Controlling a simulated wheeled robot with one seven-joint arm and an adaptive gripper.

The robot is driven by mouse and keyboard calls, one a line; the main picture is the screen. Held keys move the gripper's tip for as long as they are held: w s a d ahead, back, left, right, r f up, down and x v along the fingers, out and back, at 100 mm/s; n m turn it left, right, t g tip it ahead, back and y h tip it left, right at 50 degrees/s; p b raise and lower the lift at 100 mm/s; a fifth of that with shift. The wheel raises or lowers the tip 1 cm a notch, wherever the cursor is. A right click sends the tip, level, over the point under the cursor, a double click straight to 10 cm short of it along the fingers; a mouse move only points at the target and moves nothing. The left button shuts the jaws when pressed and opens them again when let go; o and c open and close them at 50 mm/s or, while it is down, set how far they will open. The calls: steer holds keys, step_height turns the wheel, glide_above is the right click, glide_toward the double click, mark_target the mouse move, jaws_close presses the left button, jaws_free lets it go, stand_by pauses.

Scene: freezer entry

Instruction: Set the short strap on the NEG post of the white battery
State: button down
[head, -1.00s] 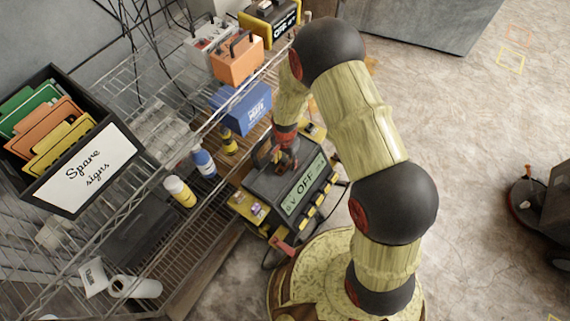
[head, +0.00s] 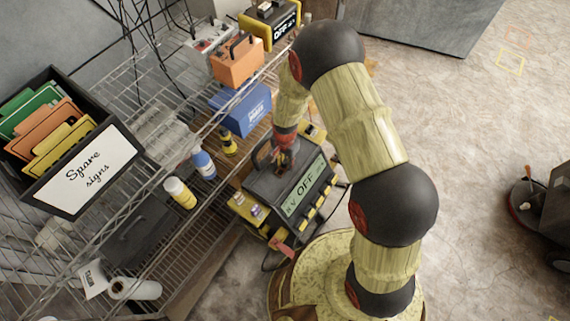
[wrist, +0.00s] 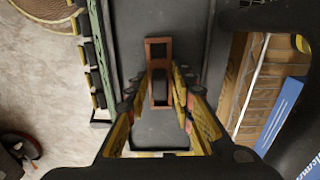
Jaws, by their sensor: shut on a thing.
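A copper-coloured strap (wrist: 158,50) with rectangular openings shows in the wrist view. My gripper (wrist: 165,78) is shut on it, with a yellow-and-black finger on each side. In the head view my gripper (head: 284,160) is low over the grey top of the unit with the OFF display. I cannot tell whether the strap touches that top. A whitish box with a red part (head: 208,38), seemingly the white battery, stands on the rack behind the orange battery, well away from my gripper. Its NEG mark is not readable.
The display unit (head: 262,190) stands beside the wire rack. An orange battery (head: 238,66), a blue box (head: 243,108) and a yellow-and-black unit (head: 270,22) line the rack's edge. Bottles (head: 180,192) and a sign box (head: 60,140) are at left. Open floor lies right.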

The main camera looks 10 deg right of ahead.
mark_target(285, 161)
stand_by(0.3)
steer(key=shift+r+p, duration=0.3)
steer(key=shift+r, duration=0.25)
step_height(285, 161, up, 2)
steer(key=shift+r+p, duration=0.15)
steer(key=shift+p, duration=0.4)
steer(key=s+d+r+p, duration=0.1)
steer(key=s+r+p, duration=0.6)
steer(key=s+r, duration=0.6)
steer(key=shift+s+d+r+p, duration=0.2)
steer(key=shift+s+r+p, duration=0.15)
steer(key=shift+s, duration=0.1)
steer(key=shift+w+f, duration=0.1)
